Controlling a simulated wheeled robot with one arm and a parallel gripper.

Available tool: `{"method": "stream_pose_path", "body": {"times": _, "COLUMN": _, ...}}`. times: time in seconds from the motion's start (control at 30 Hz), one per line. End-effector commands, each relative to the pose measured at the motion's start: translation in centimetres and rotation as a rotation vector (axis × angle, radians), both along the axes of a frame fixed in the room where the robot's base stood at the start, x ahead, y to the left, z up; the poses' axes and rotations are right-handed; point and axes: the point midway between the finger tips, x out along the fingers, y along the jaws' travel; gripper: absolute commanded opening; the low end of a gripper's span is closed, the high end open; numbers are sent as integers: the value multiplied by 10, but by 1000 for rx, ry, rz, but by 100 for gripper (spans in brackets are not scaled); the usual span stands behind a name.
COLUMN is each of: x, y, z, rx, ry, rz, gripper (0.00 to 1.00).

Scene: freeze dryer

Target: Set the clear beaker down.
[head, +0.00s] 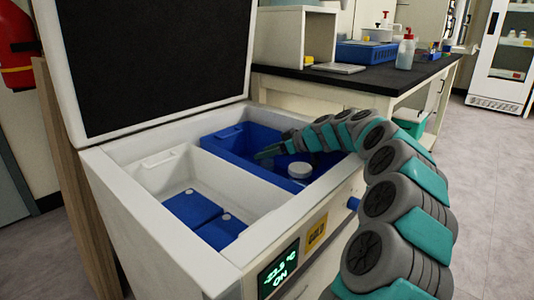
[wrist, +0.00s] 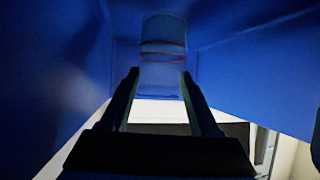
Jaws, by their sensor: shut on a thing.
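The clear beaker (wrist: 162,50), with red lines around it, shows between the fingertips in the wrist view. My gripper (wrist: 160,78) is shut on it. Blue walls surround the beaker in that view. In the head view my gripper (head: 266,153) reaches into the blue-lined compartment (head: 222,150) of the open freeze dryer. I cannot make out the beaker in the head view. I cannot tell whether its base touches the compartment floor.
A white round object (head: 300,170) is in the blue compartment below my arm. The white compartment (head: 150,165) beside it holds blue boxes (head: 192,207). The dryer's lid (head: 150,60) stands open. A black-topped bench (head: 370,80) is behind, with a blue basket (head: 362,53).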

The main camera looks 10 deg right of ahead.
Motion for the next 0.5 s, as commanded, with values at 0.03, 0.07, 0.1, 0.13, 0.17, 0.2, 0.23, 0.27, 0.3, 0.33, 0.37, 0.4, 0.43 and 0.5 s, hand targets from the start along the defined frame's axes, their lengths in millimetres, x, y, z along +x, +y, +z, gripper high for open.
{"method": "stream_pose_path", "body": {"times": 0.03, "x": 0, "y": 0, "z": -2, "rx": 0, "ry": 0, "rz": 0, "gripper": 3}}
{"method": "stream_pose_path", "body": {"times": 0.07, "x": 0, "y": 0, "z": -2, "rx": 0, "ry": 0, "rz": 0, "gripper": 3}}
{"method": "stream_pose_path", "body": {"times": 0.1, "x": 0, "y": 0, "z": -2, "rx": 0, "ry": 0, "rz": 0, "gripper": 3}}
{"method": "stream_pose_path", "body": {"times": 0.13, "x": 0, "y": 0, "z": -2, "rx": 0, "ry": 0, "rz": 0, "gripper": 3}}
{"method": "stream_pose_path", "body": {"times": 0.17, "x": 0, "y": 0, "z": -2, "rx": 1, "ry": 1, "rz": 0, "gripper": 3}}
{"method": "stream_pose_path", "body": {"times": 0.2, "x": 0, "y": 0, "z": -2, "rx": 1, "ry": 1, "rz": 0, "gripper": 65}}
{"method": "stream_pose_path", "body": {"times": 0.23, "x": 0, "y": 0, "z": -2, "rx": 1, "ry": 1, "rz": 0, "gripper": 68}}
{"method": "stream_pose_path", "body": {"times": 0.27, "x": 0, "y": 0, "z": -2, "rx": 1, "ry": 1, "rz": 0, "gripper": 72}}
{"method": "stream_pose_path", "body": {"times": 0.3, "x": 0, "y": 0, "z": -2, "rx": 1, "ry": 1, "rz": 0, "gripper": 76}}
{"method": "stream_pose_path", "body": {"times": 0.33, "x": 0, "y": 0, "z": -3, "rx": 2, "ry": 2, "rz": 0, "gripper": 80}}
{"method": "stream_pose_path", "body": {"times": 0.37, "x": 0, "y": 0, "z": -3, "rx": 2, "ry": 2, "rz": 0, "gripper": 83}}
{"method": "stream_pose_path", "body": {"times": 0.4, "x": 0, "y": 0, "z": -3, "rx": 2, "ry": 2, "rz": 0, "gripper": 88}}
{"method": "stream_pose_path", "body": {"times": 0.43, "x": 0, "y": 0, "z": -3, "rx": 2, "ry": 2, "rz": 0, "gripper": 91}}
{"method": "stream_pose_path", "body": {"times": 0.5, "x": 0, "y": 0, "z": -3, "rx": 2, "ry": 2, "rz": 0, "gripper": 93}}
